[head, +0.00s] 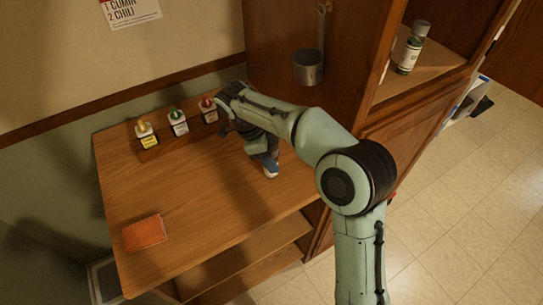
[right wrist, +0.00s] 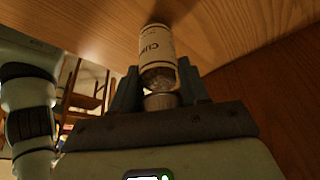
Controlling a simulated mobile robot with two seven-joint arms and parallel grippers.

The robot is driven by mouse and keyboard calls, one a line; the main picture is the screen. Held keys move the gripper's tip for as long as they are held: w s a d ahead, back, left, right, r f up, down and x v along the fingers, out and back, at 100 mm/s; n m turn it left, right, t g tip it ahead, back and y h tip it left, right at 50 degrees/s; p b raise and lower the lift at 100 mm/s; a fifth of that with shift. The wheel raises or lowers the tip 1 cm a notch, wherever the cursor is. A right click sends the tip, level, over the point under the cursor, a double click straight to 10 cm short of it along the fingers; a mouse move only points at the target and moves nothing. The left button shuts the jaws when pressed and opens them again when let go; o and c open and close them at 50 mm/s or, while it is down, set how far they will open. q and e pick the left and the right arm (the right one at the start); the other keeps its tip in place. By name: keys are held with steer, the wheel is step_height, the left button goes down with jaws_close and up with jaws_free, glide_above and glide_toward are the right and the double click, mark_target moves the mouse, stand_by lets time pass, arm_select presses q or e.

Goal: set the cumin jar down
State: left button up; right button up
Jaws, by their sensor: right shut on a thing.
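The cumin jar (right wrist: 156,47) is a clear jar with a white label that partly reads "CUMIN", seen in the right wrist view. My right gripper (right wrist: 158,84) is shut on it near its cap end, and its far end points at the wooden surface. I cannot tell whether that end touches the wood. In the head view my right gripper (head: 265,160) points down over the right part of the wooden counter (head: 200,200), near the cabinet side. The jar is mostly hidden there by the gripper and arm. My left gripper is not in view.
Three small jars with yellow (head: 146,135), green (head: 178,122) and red (head: 208,109) tops stand along the back. An orange cloth-like square (head: 144,232) lies front left. A metal cup (head: 308,67) hangs on the cabinet; a bottle (head: 412,48) stands on its shelf. The counter's middle is clear.

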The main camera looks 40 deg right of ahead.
steer(key=o, duration=1.1)
steer(key=shift+f, duration=0.1)
steer(key=shift+r, duration=0.3)
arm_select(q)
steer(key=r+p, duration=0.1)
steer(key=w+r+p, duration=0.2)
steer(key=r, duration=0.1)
arm_select(e)
steer(key=v, duration=1.1)
steer(key=shift+w+a+r, duration=0.15)
steer(key=shift+r, duration=0.2)
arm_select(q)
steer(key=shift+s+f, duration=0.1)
arm_select(e)
steer(key=shift+f, duration=0.1)
